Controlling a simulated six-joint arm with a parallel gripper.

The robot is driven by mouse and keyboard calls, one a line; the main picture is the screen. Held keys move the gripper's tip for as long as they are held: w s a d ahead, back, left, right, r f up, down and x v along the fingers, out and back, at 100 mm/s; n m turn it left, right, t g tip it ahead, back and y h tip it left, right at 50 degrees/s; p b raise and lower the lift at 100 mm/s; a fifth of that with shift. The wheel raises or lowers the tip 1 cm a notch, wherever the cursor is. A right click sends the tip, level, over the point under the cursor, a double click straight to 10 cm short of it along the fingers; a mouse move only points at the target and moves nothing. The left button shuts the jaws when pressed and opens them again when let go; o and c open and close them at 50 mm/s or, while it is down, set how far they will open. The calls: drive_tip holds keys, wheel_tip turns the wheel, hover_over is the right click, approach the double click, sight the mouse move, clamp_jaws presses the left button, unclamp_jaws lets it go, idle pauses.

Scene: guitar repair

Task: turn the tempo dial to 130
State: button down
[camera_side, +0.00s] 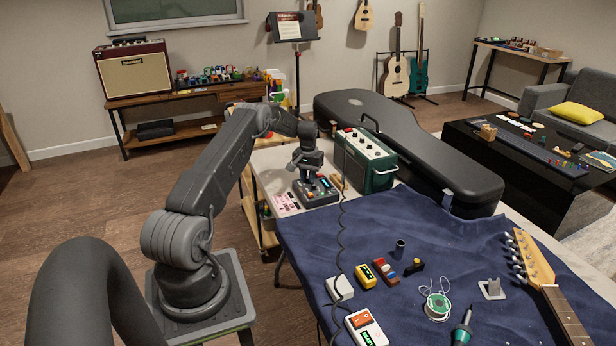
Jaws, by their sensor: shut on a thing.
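A small dark box with knobs and a teal display (316,191) sits on the pale tabletop, left of the green amplifier. I take it to be the tempo unit; its dial and any number on it are too small or hidden to read. My gripper (309,178) points down onto the top of this box. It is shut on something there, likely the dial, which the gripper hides.
The green amplifier (378,172) stands close at the right, with a coiled black cable (341,225) hanging in front. A pink-and-white printed card (286,201) lies at the left. A black guitar case (420,140) lies behind. Pedals and tools lie on the blue cloth (440,240).

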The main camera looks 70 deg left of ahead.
drive_tip(key=c, duration=1)
unclamp_jaws()
drive_tip(key=shift+r, duration=0.15)
wheel_tip(320, 180, up, 14)
drive_tip(key=shift+f, duration=0.2)
